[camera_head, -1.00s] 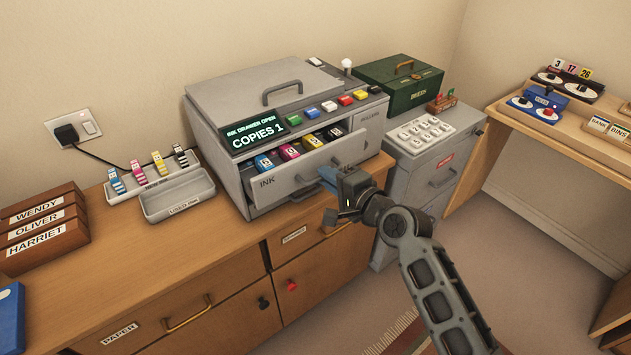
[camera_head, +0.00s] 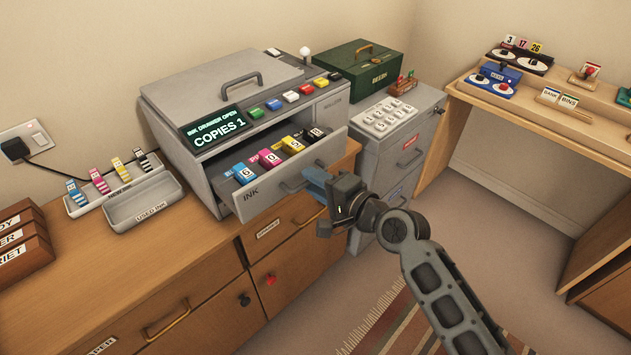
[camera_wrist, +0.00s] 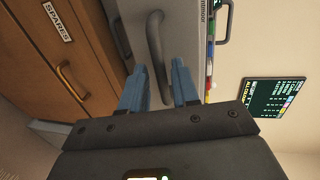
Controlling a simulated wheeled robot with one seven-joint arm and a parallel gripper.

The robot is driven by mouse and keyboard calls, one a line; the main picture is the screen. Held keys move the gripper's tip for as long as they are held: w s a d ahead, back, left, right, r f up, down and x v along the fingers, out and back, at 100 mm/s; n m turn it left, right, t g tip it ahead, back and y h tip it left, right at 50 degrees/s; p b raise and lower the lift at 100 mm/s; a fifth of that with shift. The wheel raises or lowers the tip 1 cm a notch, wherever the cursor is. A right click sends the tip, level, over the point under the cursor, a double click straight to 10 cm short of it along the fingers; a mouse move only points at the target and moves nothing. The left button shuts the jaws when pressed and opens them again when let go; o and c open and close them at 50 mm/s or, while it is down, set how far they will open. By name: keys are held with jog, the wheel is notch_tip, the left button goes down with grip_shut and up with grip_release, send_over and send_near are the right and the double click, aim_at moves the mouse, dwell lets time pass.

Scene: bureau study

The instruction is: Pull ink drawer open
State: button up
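The ink drawer (camera_head: 262,197), labelled INK, stands well out of the front of the grey copier (camera_head: 180,130). Blue, pink, yellow and black cartridges (camera_head: 269,158) show inside it. The copier display (camera_head: 217,127) reads "INK DRAWER OPEN" and "COPIES 1". My gripper (camera_head: 314,180) is at the right part of the drawer front, at its handle (camera_head: 291,187). The exact finger contact is partly hidden.
A wooden cabinet (camera_head: 200,285) with a SPARES drawer (camera_head: 270,233) lies below the ink drawer. A tray (camera_head: 145,205) marked USED INK is at left. A grey cabinet (camera_head: 395,150) stands behind my gripper. Floor is free at right.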

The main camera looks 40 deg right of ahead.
jog(key=shift+o, duration=0.5)
jog(key=b+v, duration=0.1)
jog(key=v, duration=0.6)
jog(key=shift+s, duration=0.4)
jog(key=shift+r, duration=0.1)
jog(key=s+a+r+n, duration=0.1)
jog(key=s+a+n, duration=0.3)
jog(key=s, duration=0.5)
jog(key=s+a+r+n, duration=0.2)
jog(key=s+a+n, duration=0.2)
jog(key=s+n, duration=0.4)
jog(key=s+a+r+n, duration=0.2)
jog(key=s+a+n, duration=0.2)
jog(key=s, duration=0.6)
jog(key=shift+r+n+g, duration=0.15)
jog(key=shift+n+g, duration=0.25)
jog(key=shift+n, duration=0.6)
dwell(2.4)
